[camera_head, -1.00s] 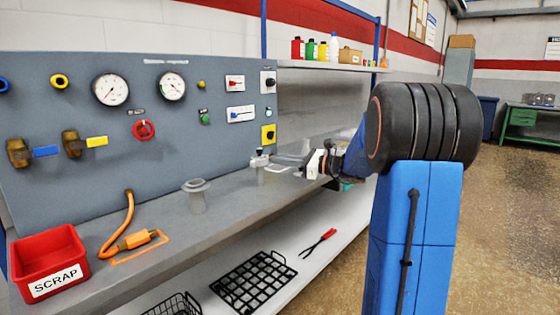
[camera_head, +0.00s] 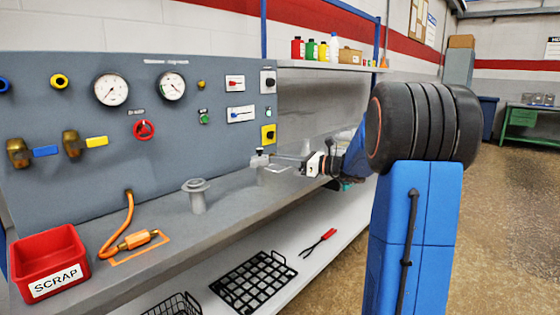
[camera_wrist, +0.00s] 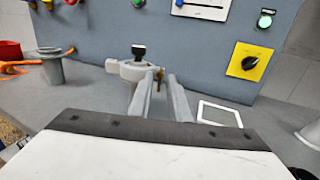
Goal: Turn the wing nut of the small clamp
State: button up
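The small clamp (camera_wrist: 132,72) is grey with a black knob on top and stands on the bench, ahead of my gripper in the wrist view. It also shows near the bench's far end in the head view (camera_head: 259,162). A small brass-coloured part, apparently the wing nut (camera_wrist: 159,73), is at its right side. My gripper (camera_wrist: 160,76) points at the clamp, with its two grey fingers apart and their tips on either side of the brass part. I cannot tell whether they touch it. In the head view my gripper (camera_head: 274,157) reaches the clamp from the right.
A grey flanged pipe stub (camera_head: 197,196) stands on the bench left of the clamp. The panel (camera_head: 150,105) with gauges and valves rises behind. A white-framed plate (camera_wrist: 220,115) lies right of my fingers. A red scrap bin (camera_head: 48,262) is at the left.

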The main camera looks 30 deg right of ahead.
jog(key=shift+n, duration=0.3)
